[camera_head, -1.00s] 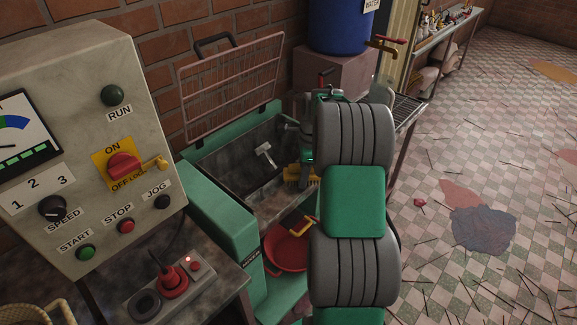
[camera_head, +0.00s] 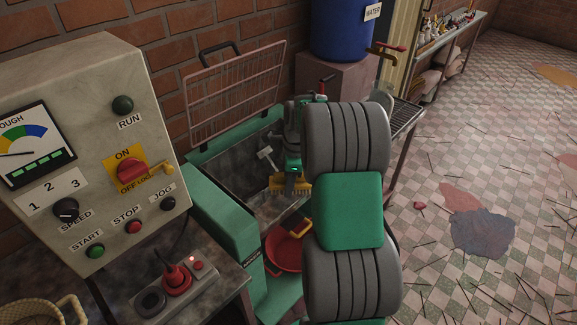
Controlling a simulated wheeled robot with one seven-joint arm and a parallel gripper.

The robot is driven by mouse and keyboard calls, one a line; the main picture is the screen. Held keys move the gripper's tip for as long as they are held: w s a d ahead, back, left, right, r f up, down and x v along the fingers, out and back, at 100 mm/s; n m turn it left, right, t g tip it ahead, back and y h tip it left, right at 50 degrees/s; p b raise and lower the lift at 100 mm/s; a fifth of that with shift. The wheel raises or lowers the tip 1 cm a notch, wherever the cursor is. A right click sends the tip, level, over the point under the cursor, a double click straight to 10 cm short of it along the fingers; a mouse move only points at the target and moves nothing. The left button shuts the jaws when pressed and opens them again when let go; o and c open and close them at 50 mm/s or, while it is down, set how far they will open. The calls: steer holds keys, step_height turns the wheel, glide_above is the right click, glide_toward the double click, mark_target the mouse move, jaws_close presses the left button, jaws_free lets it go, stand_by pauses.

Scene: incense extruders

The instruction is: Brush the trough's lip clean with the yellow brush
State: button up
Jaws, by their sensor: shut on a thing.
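The yellow brush (camera_head: 283,184) is at the front right part of the trough, bristles down by the lip. My gripper (camera_head: 291,168) is shut on the brush; its fingertips are mostly hidden by my own arm. The trough (camera_head: 228,148) is a grey metal bin in a green machine frame, with its wire guard raised behind it. The lip (camera_head: 262,222) shows in part beside the brush. Whether the bristles touch it I cannot tell. A pale metal paddle (camera_head: 265,156) shows inside the trough.
My arm covers the right side of the trough. A red basin (camera_head: 284,252) with a yellow handle sits below the lip. The control panel (camera_head: 95,150) stands at the left. A blue water barrel (camera_head: 340,28) stands behind.

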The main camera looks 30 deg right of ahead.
steer(key=shift+r+p, duration=1.9)
steer(key=shift+r, duration=0.65)
